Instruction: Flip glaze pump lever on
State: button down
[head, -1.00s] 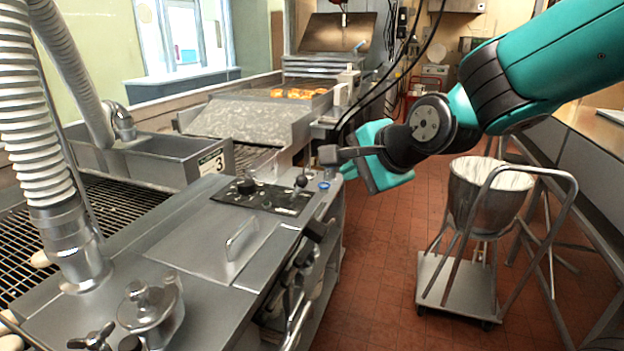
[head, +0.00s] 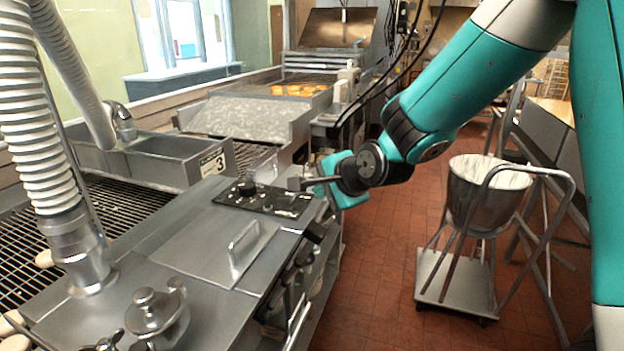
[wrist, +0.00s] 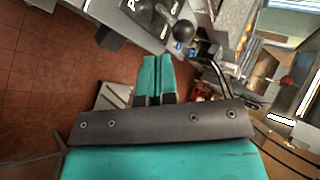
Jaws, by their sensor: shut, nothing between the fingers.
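The pump lever shows in the wrist view as a dark ball knob (wrist: 183,30) on a short stem, at the end of the black control panel (head: 262,199). My gripper (wrist: 157,66) is shut and empty, its two teal fingers together. In the wrist view the knob lies just beyond the fingertips and slightly right, with a visible gap. In the head view my gripper is at the panel's right end and hides the knob. I cannot tell the lever's on or off position.
A steel lid with a raised handle (head: 244,249) is in front of the panel. A grey trough marked 3 (head: 203,170) stands behind it. Black cables (head: 405,55) hang behind my gripper. A bucket (head: 482,195) on a cart is at right. The red floor between is clear.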

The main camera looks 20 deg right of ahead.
aim_at(312, 216)
jog(key=w, duration=0.1)
jog(key=w+p, duration=0.1)
jog(key=w+a+p, duration=0.1)
jog(key=shift+w+f, duration=0.4)
jog(key=shift+r, duration=0.1)
jog(key=shift+w+a+r+g, duration=0.1)
jog(key=shift+w+a+g, duration=0.05)
jog(key=shift+g, duration=0.15)
